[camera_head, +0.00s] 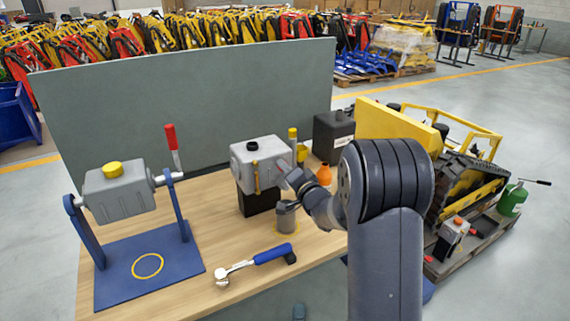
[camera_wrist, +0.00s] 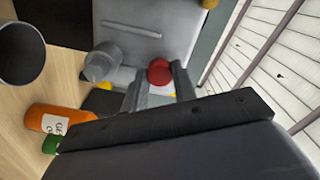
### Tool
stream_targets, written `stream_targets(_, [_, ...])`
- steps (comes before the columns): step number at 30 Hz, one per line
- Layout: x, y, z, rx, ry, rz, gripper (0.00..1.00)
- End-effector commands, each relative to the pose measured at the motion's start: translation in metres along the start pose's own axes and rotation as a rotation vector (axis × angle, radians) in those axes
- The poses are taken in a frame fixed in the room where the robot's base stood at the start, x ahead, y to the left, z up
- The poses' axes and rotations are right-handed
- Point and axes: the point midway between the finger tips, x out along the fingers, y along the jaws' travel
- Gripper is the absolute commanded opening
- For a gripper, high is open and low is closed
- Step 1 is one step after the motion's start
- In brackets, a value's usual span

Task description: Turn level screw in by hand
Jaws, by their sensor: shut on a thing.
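A grey gear housing (camera_head: 259,158) stands on a black block (camera_head: 259,201) on the wooden bench. Its grey face also fills the top middle of the wrist view (camera_wrist: 140,22). A round red screw head (camera_wrist: 159,71), which looks like the level screw, sits at that face. My gripper (camera_wrist: 161,84) is shut on it, one finger on each side. In the head view my gripper (camera_head: 284,173) is at the housing's right side, and the screw is not clearly seen. The screw's thread is hidden, so I cannot tell how deep it sits.
A grey plug-like fitting (camera_wrist: 103,62) juts from the housing beside my fingers. An orange bottle (camera_wrist: 62,119) and a metal cup (camera_wrist: 20,53) stand close. A ratchet (camera_head: 258,262) lies in front. A second housing (camera_head: 118,192) hangs in a blue stand (camera_head: 185,262) at left.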

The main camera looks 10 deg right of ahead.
Motion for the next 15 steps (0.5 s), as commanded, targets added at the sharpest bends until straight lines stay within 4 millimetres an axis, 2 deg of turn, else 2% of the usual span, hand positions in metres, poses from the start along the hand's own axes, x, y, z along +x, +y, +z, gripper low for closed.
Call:
stream_targets(9, [-0.0005,-0.0027,-0.0020,0.410,-0.001,0.006,0.10])
stream_targets(15, [-0.0005,-0.0011,-0.0009,0.619,0.000,0.005,0.10])
